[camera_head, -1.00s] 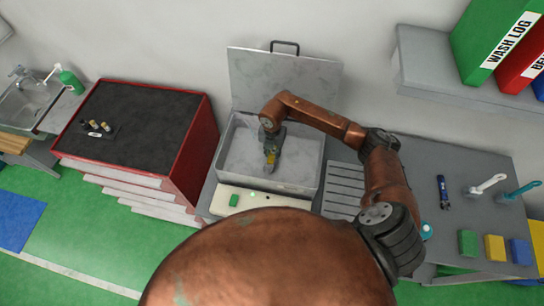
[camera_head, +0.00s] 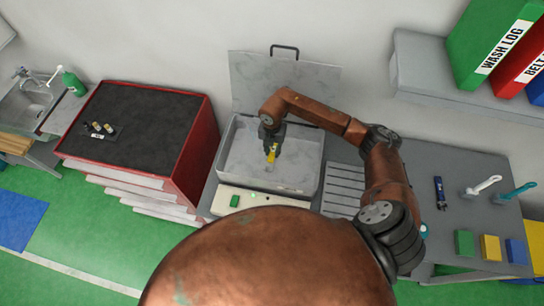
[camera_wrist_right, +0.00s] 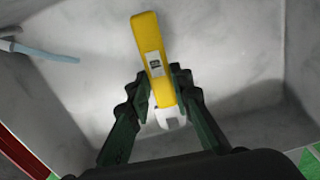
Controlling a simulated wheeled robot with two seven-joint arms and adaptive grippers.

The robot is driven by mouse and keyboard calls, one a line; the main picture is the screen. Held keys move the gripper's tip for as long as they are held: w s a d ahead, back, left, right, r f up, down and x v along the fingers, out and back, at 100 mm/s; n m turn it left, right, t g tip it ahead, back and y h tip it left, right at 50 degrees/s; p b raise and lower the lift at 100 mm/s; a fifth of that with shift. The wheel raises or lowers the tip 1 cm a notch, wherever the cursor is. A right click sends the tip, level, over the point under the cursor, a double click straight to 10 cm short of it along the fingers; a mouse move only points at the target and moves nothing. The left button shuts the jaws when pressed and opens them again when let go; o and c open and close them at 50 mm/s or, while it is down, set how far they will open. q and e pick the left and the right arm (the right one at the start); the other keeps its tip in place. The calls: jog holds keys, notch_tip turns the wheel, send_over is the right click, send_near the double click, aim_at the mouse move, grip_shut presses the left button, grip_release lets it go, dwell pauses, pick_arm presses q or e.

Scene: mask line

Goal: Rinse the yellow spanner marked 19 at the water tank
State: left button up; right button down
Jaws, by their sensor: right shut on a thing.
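The yellow spanner (camera_head: 271,152) is in my right gripper (camera_head: 271,146), over the open water tank (camera_head: 232,178). In the right wrist view my right gripper (camera_wrist_right: 158,100) is shut on the yellow spanner (camera_wrist_right: 150,45). Its yellow handle points away from the gripper and its pale metal end lies between the fingers. A small label shows on the handle, but its number is too small to read. I cannot tell whether the spanner touches the water. The tank's lid (camera_head: 285,82) stands open against the wall. My left gripper is not in view.
A ribbed rack (camera_head: 345,188) is right of the tank. Right of it are a dark blue tool (camera_head: 441,193), white and teal brushes, and green, yellow and blue blocks (camera_head: 490,247). A red cabinet (camera_head: 203,145) stands left. A pale blue pipe (camera_wrist_right: 45,53) shows in the wrist view.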

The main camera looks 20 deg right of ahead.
jog(key=shift+r+p, duration=2.15)
jog(key=shift+r, duration=1.5)
jog(key=shift+r+p, duration=0.6)
jog(key=shift+r, duration=0.55)
notch_tip(320, 180, up, 4)
jog(key=p, duration=0.2)
send_over(272, 153)
